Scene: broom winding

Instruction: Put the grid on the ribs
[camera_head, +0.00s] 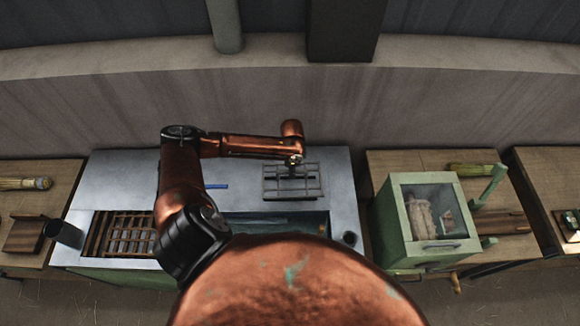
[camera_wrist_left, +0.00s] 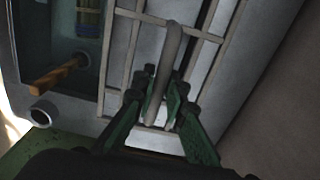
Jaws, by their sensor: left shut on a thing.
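The grid (camera_head: 291,182) is a grey metal frame of crossing bars over the right back part of the pale metal counter top, behind the sunken basin. My left gripper (camera_head: 293,161) is above its back part. In the left wrist view, the green fingers of my left gripper (camera_wrist_left: 160,108) are shut on the grid's raised grey handle (camera_wrist_left: 168,55). The grid's thin bars (camera_wrist_left: 131,45) run around the fingers. I cannot tell whether the grid touches the counter. I cannot clearly make out the ribs; my arm hides part of the basin. My right gripper is out of view.
The basin (camera_head: 275,224) is sunk in the counter (camera_head: 110,180). A brown slatted rack (camera_head: 122,233) is at its left. A dark cup (camera_head: 64,233) stands at the counter's left edge. A green glass-fronted box (camera_head: 395,225) stands to the right. A wall rises behind.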

